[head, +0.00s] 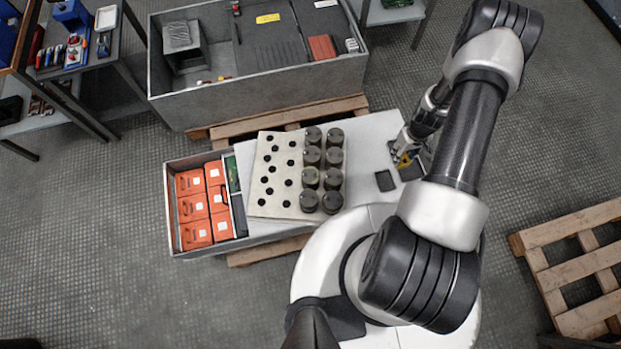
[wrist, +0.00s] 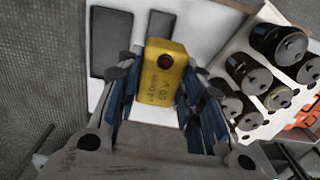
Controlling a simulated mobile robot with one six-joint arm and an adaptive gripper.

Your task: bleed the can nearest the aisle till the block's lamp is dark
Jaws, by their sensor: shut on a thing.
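The yellow block (wrist: 162,75) has a round dark-red lamp (wrist: 165,62) on its face and blurred black lettering. Whether the lamp is lit is hard to tell. My gripper (wrist: 157,95) is shut on the block, with blue-grey fingers on both its sides. In the head view my gripper (head: 404,154) is above the right part of the white worktop, right of the cans and apart from them. Several dark cans (head: 333,156) stand upright in two columns on a beige plate (head: 268,207) with holes. They also show in the wrist view (wrist: 249,73), at the right.
Two dark flat rectangles (head: 385,181) lie on the worktop (head: 368,140) by my gripper. Orange cases (head: 190,208) fill a grey bin at left. A large grey crate (head: 255,85) stands behind. Pallets (head: 580,265) lie at right. Open floor lies at left.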

